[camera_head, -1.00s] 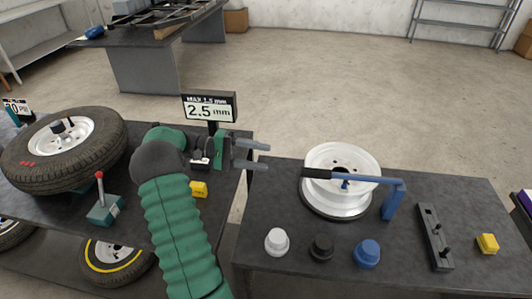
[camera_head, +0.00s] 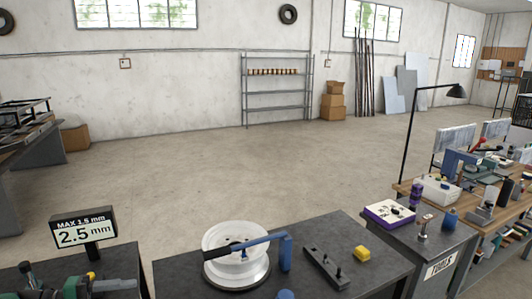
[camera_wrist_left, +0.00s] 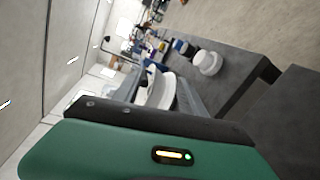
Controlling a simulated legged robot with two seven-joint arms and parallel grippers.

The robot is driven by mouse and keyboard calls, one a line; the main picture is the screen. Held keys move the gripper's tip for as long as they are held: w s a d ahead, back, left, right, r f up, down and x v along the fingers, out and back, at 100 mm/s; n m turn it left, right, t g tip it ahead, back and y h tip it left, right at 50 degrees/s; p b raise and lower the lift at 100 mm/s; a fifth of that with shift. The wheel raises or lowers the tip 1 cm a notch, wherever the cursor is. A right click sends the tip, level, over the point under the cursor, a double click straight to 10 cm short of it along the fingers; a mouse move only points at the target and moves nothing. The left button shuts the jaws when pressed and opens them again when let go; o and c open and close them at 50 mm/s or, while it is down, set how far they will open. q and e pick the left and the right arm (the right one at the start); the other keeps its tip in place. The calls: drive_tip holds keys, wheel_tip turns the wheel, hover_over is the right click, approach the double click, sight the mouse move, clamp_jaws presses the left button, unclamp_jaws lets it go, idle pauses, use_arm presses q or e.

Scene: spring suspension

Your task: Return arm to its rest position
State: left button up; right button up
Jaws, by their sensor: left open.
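My left gripper (camera_head: 120,286), green and grey, shows only in part at the lower left edge of the head view. It is open, beside the sign reading 2.5 mm (camera_head: 86,236) and left of the bench with the white wheel rim (camera_head: 236,244). Nothing shows between its fingers. In the left wrist view, the green and black gripper body fills the bottom, with the white rim (camera_wrist_left: 160,92) beyond it. Most of my left arm is out of the head view. My right gripper is not in view.
A blue-handled lever tool (camera_head: 285,252) stands at the rim. A tools cart (camera_head: 440,268) and a cluttered wooden bench stand further right. The floor behind is clear.

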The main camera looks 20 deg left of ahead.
use_arm(q)
drive_tip(key=w+d+f+m+g+y+p, duration=0.1)
drive_tip(key=w+d+f+g, duration=0.25)
drive_tip(key=d, duration=0.45)
drive_tip(key=w+d+f+m+g+y+p, duration=0.1)
drive_tip(key=w+d+f+g, duration=0.3)
drive_tip(key=d, duration=0.5)
drive_tip(key=s+d+f+m+g+y+p, duration=0.1)
drive_tip(key=s+d+m+y, duration=0.2)
drive_tip(key=d, duration=0.5)
drive_tip(key=s+d+f+m+y+p, duration=0.2)
drive_tip(key=s+d+m+y, duration=0.2)
drive_tip(key=d+m+y, duration=0.2)
drive_tip(key=shift+s+d+m+g, duration=0.35)
drive_tip(key=shift+d+m, duration=0.25)
drive_tip(key=shift+d, duration=0.6)
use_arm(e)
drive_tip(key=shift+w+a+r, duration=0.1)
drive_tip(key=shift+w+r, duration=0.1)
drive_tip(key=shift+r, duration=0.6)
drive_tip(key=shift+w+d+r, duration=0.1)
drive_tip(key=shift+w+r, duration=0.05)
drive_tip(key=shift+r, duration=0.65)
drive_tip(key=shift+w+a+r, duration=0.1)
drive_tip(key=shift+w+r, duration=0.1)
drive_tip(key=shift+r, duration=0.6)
